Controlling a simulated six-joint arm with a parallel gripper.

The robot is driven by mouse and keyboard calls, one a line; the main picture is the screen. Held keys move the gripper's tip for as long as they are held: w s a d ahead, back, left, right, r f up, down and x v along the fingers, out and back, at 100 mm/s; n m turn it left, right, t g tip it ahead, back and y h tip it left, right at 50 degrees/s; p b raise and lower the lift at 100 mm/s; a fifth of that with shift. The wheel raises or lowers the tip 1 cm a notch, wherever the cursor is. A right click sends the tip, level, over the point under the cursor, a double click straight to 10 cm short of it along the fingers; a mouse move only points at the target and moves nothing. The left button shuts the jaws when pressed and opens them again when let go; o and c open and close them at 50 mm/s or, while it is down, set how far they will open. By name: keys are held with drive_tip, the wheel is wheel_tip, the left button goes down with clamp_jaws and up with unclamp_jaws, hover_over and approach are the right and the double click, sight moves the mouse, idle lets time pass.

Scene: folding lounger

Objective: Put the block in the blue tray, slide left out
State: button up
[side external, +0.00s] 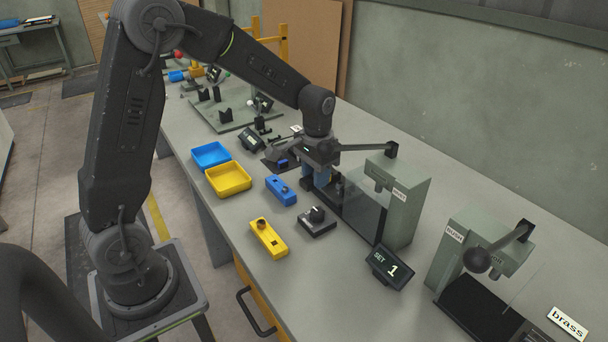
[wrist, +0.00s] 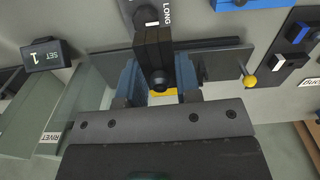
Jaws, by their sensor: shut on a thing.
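My gripper (side external: 320,182) is low over the table at the left side of the nearer-middle green press (side external: 405,205). In the wrist view its two blue-grey fingers (wrist: 158,85) are shut on a dark block (wrist: 153,48) with a round boss. A small yellow patch shows between the fingers. In the side view the block is hidden by the gripper. The slide, a grey plate with a dark edge (wrist: 220,63), stretches out beneath the fingers, with a yellow ball (wrist: 249,82) near its right end. The blue tray (side external: 211,155) looks empty, left of the gripper.
A yellow tray (side external: 228,180) adjoins the blue one. A display (side external: 389,268) reads SET 1. A second press (side external: 480,255) stands at right. The press lever reaches close to my gripper.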

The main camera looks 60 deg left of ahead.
drive_tip(key=w+a+n, duration=0.1)
drive_tip(key=a+n, duration=0.1)
drive_tip(key=a, duration=0.7)
drive_tip(key=n, duration=0.6)
hover_over(212, 160)
wheel_tip(212, 160, down, 3)
drive_tip(key=shift+a+f, duration=0.1)
drive_tip(key=shift+f, duration=3.25)
drive_tip(key=shift+f, duration=0.6)
drive_tip(key=o, duration=1.1)
drive_tip(key=shift+r, duration=0.1)
